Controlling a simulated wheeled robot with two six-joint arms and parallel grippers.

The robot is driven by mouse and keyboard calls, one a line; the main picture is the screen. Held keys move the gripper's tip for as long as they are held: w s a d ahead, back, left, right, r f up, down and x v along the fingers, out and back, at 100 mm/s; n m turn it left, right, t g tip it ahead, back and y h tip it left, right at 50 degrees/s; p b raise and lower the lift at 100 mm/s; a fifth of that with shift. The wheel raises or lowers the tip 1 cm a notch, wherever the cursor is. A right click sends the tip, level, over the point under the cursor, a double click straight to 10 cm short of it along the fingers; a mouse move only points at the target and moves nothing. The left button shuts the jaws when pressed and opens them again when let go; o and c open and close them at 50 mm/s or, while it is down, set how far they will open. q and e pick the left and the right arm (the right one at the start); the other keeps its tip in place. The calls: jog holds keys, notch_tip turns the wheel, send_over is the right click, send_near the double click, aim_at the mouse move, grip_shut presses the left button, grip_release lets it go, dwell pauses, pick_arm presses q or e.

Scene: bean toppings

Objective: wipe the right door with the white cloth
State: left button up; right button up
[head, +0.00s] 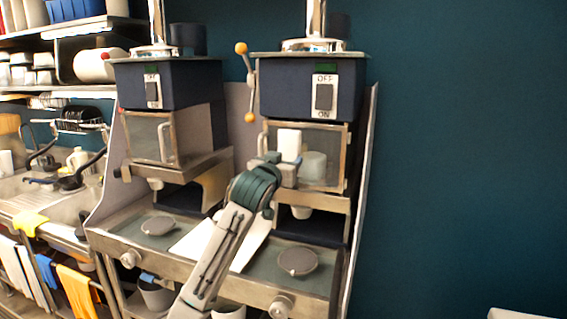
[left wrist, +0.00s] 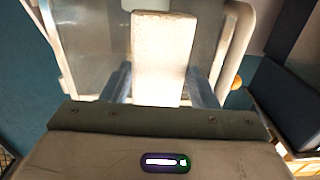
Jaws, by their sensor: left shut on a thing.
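The right door (head: 328,164) is the clear, metal-framed door on the right machine, below its OFF/ON switch. It looks shut. My left gripper (head: 287,158) is in front of the left part of this door. It is shut on the white cloth (head: 289,143), a pale block-like piece that stands upright from the fingers. In the left wrist view the cloth (left wrist: 162,55) sits between the two fingers, with the door (left wrist: 95,50) close behind it. I cannot tell whether the cloth touches the door. My right gripper is not in view.
A similar machine with its own door (head: 150,137) stands to the left. A lever with orange balls (head: 246,82) sits between the machines. Round grey discs (head: 298,261) lie on the lower trays. A sink and shelves fill the far left. The right side is open before a teal wall.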

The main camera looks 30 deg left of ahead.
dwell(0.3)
pick_arm(q)
jog(key=shift+x, duration=0.85)
jog(key=shift+w+d+r+p, duration=0.1)
jog(key=shift+w+d+p, duration=0.1)
jog(key=shift+d+p, duration=0.65)
jog(key=shift+w+d, duration=0.2)
jog(key=shift+d, duration=1)
jog(key=shift+w+a+p, duration=0.1)
jog(key=shift+p, duration=0.35)
jog(key=shift+s+a, duration=0.25)
jog(key=shift+a, duration=0.7)
jog(key=shift+s+a, duration=0.2)
jog(key=shift+a, duration=0.8)
